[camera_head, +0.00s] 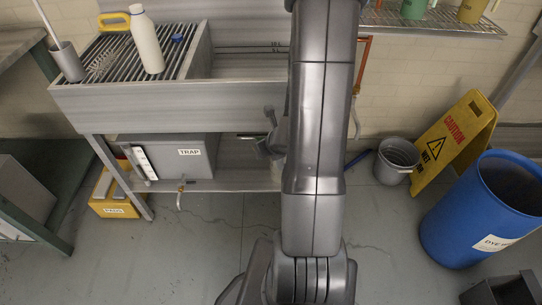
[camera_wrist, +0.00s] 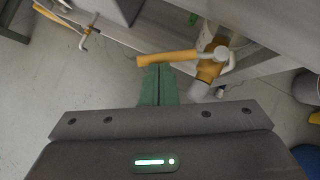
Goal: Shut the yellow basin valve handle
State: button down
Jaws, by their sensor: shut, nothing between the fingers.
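The yellow valve handle (camera_wrist: 167,58) shows in the wrist view, above the middle. It reaches left from a pale round hub (camera_wrist: 220,53) on the valve, roughly crosswise to the pipe (camera_wrist: 207,74) below the basin. My gripper (camera_wrist: 158,68) is shut, its green fingers together and empty. Their tips are at the lower edge of the handle, near its free left end; I cannot tell whether they touch. In the head view my arm hides the handle and my fingertips. The steel basin (camera_head: 130,98) stands at the back left.
Under the basin are a grey TRAP box (camera_head: 184,158) on a shelf and a small brass tap (camera_head: 180,190). A grey bucket (camera_head: 394,160), a yellow caution sign (camera_head: 455,140) and a blue drum (camera_head: 478,215) stand right. The floor in front is mostly free.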

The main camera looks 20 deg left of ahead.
jog(key=shift+w+a+m+t+h+b, duration=0.25)
jog(key=shift+w+a+m+b, duration=0.15)
jog(key=shift+a, duration=0.25)
jog(key=shift+w+a+m+t+h+b, duration=0.2)
jog(key=shift+w+a+m+h, duration=0.1)
jog(key=shift+a+m, duration=0.25)
jog(key=shift+w+a, duration=0.6)
jog(key=shift+a, duration=0.05)
